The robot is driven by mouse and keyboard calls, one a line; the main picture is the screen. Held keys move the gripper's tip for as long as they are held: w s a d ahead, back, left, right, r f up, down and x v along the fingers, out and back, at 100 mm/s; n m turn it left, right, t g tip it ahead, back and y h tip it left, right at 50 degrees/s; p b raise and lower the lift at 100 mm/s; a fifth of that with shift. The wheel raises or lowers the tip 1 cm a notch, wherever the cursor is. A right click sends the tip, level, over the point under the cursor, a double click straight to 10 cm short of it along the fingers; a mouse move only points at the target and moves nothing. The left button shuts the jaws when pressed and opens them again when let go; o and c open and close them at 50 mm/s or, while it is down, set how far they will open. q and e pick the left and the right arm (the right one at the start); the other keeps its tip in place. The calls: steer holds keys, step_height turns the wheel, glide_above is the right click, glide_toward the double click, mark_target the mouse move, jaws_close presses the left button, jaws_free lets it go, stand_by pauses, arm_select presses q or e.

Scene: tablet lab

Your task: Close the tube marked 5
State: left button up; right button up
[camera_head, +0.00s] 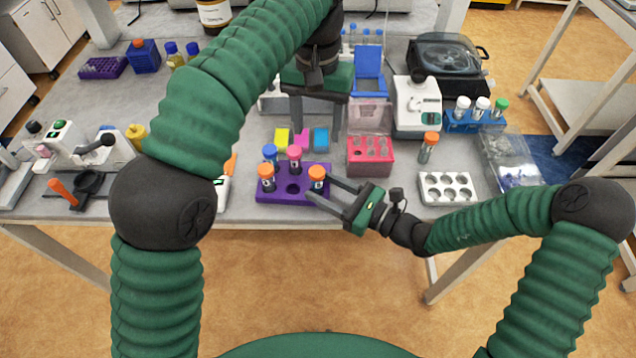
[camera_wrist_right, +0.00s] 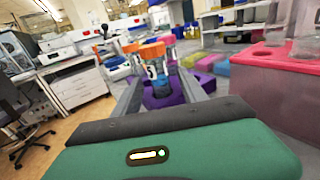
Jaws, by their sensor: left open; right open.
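The tube marked 5 (camera_wrist_right: 156,72) is between the open fingers of my right gripper (camera_wrist_right: 160,92) in the right wrist view. It has an orange cap and blue contents. In the head view this tube (camera_head: 317,179) stands at the right end of the purple rack (camera_head: 291,195), with the right gripper (camera_head: 322,187) reaching in from the right around or beside it. Whether the fingers touch it, and whether its cap is fully seated, I cannot tell. My left gripper (camera_head: 315,125) is open and empty, pointing down behind the rack.
The purple rack also holds a blue-capped tube (camera_head: 270,154), a pink-capped tube (camera_head: 294,158) and another orange-capped tube (camera_head: 266,176). A pink rack (camera_head: 371,170) stands right of it, with a lone orange-capped tube (camera_head: 428,147) and a white rack (camera_head: 446,203) farther right.

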steer(key=v, duration=1.6)
steer(key=shift+d+p, duration=0.3)
steer(key=shift+d, duration=0.05)
steer(key=shift+s+f, duration=0.1)
